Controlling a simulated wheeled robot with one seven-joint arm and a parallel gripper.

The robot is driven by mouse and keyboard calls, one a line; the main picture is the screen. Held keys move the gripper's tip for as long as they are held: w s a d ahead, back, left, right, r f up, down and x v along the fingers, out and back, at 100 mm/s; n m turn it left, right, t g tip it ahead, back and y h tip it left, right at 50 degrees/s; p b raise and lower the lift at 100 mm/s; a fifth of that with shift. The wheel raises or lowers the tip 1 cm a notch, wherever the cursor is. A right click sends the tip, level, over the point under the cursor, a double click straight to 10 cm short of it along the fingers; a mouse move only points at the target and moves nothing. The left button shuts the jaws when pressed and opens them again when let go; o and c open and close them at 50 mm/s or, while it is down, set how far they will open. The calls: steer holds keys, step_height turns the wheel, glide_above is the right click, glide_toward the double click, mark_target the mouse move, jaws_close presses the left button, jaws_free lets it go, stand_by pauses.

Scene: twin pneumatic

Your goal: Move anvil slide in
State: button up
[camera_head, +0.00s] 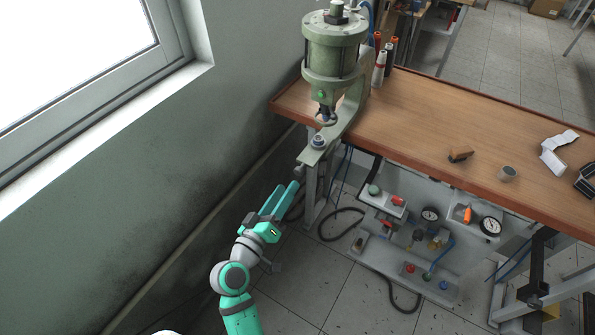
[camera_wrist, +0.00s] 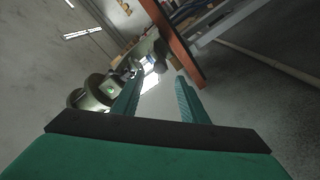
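The green pneumatic press (camera_head: 335,45) stands at the left end of the wooden workbench. Its anvil slide (camera_head: 318,143), a pale flat bar with a round metal anvil on it, sticks out below the press head toward the wall side. In the wrist view, my gripper (camera_wrist: 158,78) points toward the press (camera_wrist: 97,88). A small dark round part shows beyond the fingertips, too unclear to name.
The workbench (camera_head: 430,120) holds several bottles (camera_head: 381,62), a brown block (camera_head: 460,155) and a grey cup (camera_head: 507,173). Under it is a pneumatic panel with gauges (camera_head: 430,214) and hoses. The wall and window are close on the left.

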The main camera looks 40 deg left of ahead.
mark_target(297, 173)
steer(key=x, duration=0.8)
steer(key=shift+w, duration=0.2)
steer(key=shift+c, duration=0.4)
jaws_close()
